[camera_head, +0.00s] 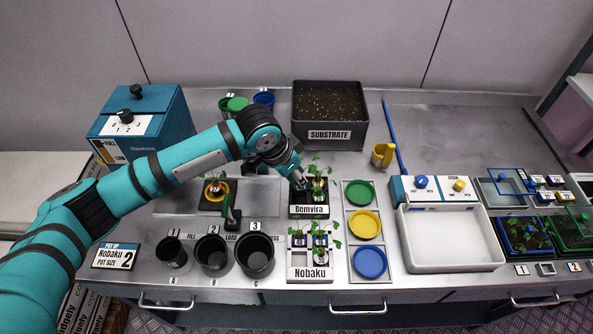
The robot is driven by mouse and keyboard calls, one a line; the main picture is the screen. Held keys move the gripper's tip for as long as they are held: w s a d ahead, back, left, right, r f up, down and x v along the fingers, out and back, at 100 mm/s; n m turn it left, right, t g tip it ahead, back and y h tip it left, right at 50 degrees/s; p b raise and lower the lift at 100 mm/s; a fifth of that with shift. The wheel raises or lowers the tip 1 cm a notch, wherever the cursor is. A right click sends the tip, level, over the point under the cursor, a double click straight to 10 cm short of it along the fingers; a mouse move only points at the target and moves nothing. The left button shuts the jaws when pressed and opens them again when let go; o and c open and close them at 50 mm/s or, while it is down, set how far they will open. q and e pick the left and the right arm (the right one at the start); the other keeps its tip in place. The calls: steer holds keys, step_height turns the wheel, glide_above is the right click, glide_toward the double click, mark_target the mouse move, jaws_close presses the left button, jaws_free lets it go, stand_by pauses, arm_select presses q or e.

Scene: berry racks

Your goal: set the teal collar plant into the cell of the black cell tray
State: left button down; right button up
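The black cell tray (309,212), labelled Bemvira, stands near the middle of the bench. A leafy plant (318,186) stands in its right part. My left gripper (300,185) points down over the tray's left part, close beside that plant. Its fingers are small and dark here, so I cannot tell whether they are open or hold something. A teal collar cannot be made out; the gripper hides the left cell. My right gripper is not in view.
A white Nobaku tray (310,273) with plants stands in front. Black pots (255,254) stand to its left, a column of coloured dishes (365,224) to the right. The substrate box (330,115) is behind. A plant in a yellow ring (216,190) sits left, below my arm.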

mark_target(296, 184)
arm_select(q)
steer(key=shift+f+b, duration=0.45)
steer(key=shift+f, duration=1.75)
steer(key=c, duration=1.2)
jaws_free()
steer(key=shift+c, duration=0.2)
step_height(296, 184, up, 9)
steer(key=p, duration=1)
